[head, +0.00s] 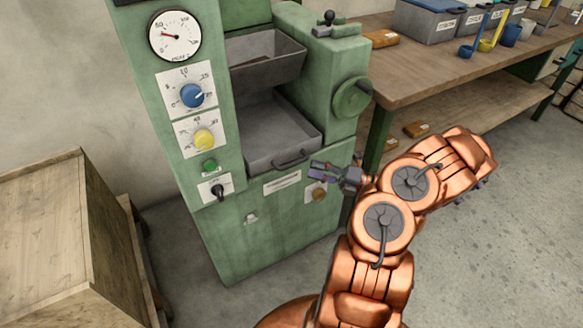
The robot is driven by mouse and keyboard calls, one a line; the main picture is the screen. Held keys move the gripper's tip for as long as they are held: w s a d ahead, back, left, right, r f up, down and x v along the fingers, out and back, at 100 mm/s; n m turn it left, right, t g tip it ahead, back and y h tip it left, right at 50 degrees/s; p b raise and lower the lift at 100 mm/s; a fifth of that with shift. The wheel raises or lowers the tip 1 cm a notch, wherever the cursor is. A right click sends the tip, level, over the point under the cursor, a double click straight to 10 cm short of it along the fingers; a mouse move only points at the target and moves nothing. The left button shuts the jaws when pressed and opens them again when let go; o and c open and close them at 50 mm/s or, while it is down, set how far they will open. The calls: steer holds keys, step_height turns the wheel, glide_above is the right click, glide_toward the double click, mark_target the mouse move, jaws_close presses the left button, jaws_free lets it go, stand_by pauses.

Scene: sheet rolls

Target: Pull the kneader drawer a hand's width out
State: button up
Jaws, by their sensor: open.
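The green kneader machine (275,225) stands in the middle of the head view. Its grey metal drawer (262,158) sits in the lower opening, with an empty-looking tray inside. A dark bar handle (292,161) is on the drawer's front face. My gripper (315,170) is open and empty, just right of the handle and slightly lower in the picture, its fingers pointing left. I see no contact with the handle; the exact depth gap is hard to tell. I cannot tell exactly how far the drawer sits out of the machine.
A second grey tray (268,58) is above the drawer. Blue (192,96) and yellow (204,139) knobs are left of it, a green handwheel (352,97) right. A wooden crate (70,235) stands at left, a workbench (430,62) with bins at right. Floor shows at right.

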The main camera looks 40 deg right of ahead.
mark_target(294, 162)
steer(key=x, duration=0.5)
steer(key=b+x, duration=0.1)
steer(key=x, duration=0.1)
steer(key=shift+w+f, duration=0.25)
steer(key=shift+w, duration=0.1)
jaws_close()
stand_by(0.5)
